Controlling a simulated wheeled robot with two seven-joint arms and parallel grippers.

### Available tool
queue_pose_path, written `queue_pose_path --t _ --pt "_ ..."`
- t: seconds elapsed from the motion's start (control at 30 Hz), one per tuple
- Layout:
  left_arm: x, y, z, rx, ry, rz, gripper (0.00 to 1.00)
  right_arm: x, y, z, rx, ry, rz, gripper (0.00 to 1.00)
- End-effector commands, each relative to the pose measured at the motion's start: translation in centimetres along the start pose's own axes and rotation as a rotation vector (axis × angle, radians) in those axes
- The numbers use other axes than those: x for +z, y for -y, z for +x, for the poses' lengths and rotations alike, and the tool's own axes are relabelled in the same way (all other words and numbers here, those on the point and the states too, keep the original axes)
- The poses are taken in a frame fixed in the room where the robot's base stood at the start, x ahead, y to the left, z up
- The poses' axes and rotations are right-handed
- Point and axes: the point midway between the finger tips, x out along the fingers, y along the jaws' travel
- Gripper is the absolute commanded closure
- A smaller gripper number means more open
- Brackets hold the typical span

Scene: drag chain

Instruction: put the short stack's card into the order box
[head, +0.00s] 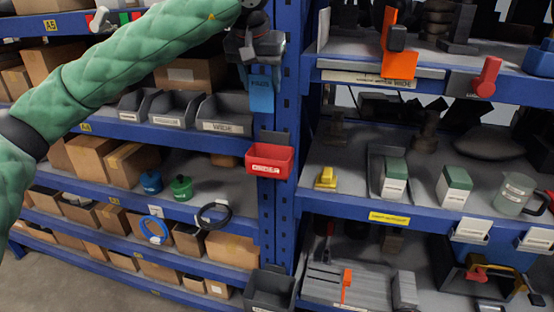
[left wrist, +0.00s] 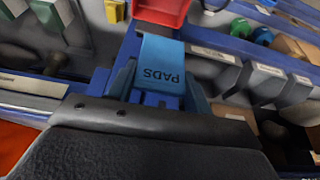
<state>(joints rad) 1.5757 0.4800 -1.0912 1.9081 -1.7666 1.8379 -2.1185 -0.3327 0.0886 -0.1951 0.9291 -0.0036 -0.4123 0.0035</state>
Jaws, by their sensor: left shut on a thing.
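A blue card (head: 261,92) marked PADS hangs below my left gripper (head: 259,62), in front of the blue shelf post. The gripper is shut on the card's upper end. In the left wrist view the card (left wrist: 161,62) shows its lettering, and the jaws (left wrist: 158,98) close on it. A red box (head: 269,161) with a white label is on the post, below the card and apart from it; its label is too small to read, so I cannot tell if it is the order box. The red box (left wrist: 160,12) also shows in the wrist view. My right gripper is out of view.
Dark open bins (head: 224,114) stand on the shelf left of the post. A yellow block (head: 325,178) and green-topped boxes (head: 394,178) stand on the right shelf. A dark grey bin (head: 269,290) is low by the post. Free air lies between card and red box.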

Motion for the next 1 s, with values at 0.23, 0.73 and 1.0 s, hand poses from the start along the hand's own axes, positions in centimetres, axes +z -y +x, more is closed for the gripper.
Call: queue_pose_path --t 0.23,0.73,1.0 --pt "0.8 0.0 2.0 0.001 0.001 0.0 0.71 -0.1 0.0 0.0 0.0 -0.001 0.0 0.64" --pt "2.1 0.0 5.1 0.0 0.0 0.0 0.71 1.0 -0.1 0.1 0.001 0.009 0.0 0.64" --pt "2.1 0.0 5.1 0.0 0.0 0.0 0.28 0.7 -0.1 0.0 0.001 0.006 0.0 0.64"
